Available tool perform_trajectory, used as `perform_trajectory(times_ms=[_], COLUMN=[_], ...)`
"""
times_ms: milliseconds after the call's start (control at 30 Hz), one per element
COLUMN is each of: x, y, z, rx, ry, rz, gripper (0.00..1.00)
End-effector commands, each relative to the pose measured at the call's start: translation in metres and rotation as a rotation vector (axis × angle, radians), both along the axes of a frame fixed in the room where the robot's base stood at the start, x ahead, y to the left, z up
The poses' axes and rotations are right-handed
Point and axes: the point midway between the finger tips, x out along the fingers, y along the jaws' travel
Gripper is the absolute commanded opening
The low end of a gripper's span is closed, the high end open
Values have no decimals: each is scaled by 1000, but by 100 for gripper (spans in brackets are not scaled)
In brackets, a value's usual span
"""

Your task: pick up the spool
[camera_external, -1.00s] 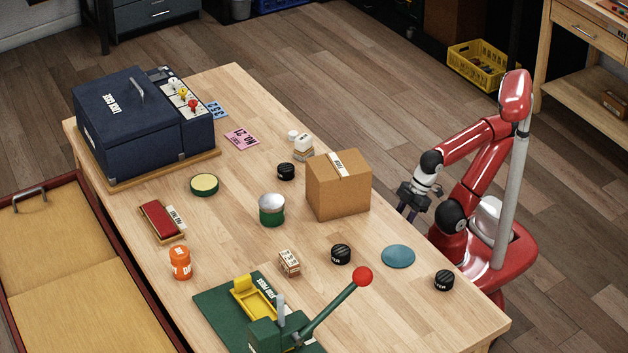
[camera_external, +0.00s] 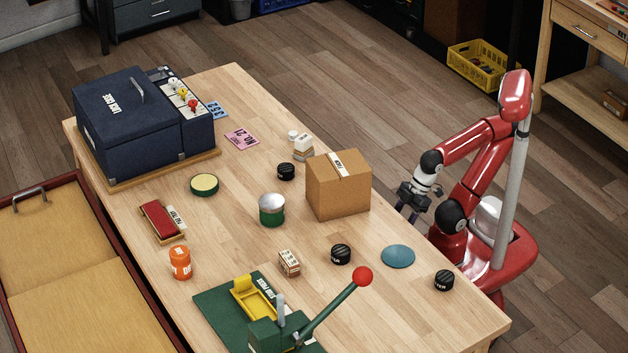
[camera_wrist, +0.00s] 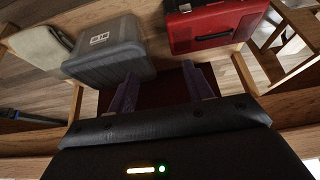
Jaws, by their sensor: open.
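I cannot tell for sure which thing is the spool. A short green cylinder with a pale band and silvery top (camera_external: 271,210) stands upright mid-table. Small black ribbed cylinders with white lettering stand near the box (camera_external: 286,171), in the front middle (camera_external: 341,254) and by the right corner (camera_external: 444,280). My gripper (camera_external: 407,212) hangs beside the table's right edge, right of the cardboard box and apart from everything on the table. In the wrist view my gripper (camera_wrist: 161,84) has its two purple fingers spread, with nothing between them.
A cardboard box (camera_external: 333,192) stands between my gripper and the mid-table things. A green press with a red-knobbed lever (camera_external: 362,276) is at the front; a blue disc (camera_external: 398,256) lies nearby. The wrist view shows a grey bin (camera_wrist: 108,50) and red case (camera_wrist: 215,25).

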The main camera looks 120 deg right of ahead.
Motion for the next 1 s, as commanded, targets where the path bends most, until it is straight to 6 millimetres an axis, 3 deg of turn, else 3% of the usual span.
perform_trajectory(times_ms=[167,267,500,567,700,767,800,1000], x=[6,19,49,63,84,89,93,112], y=[-9,-34,-136,-166,-247,-283,-303,-373], z=[12,45,179,208,259,265,258,220], rx=[-36,-145,-499,-531,-562,-528,-469,-130], ry=[-3,-3,76,120,219,252,258,175], rz=[-15,-60,-286,-328,-414,-447,-462,-497], gripper=[51,51,51,51,51,51,51,51])
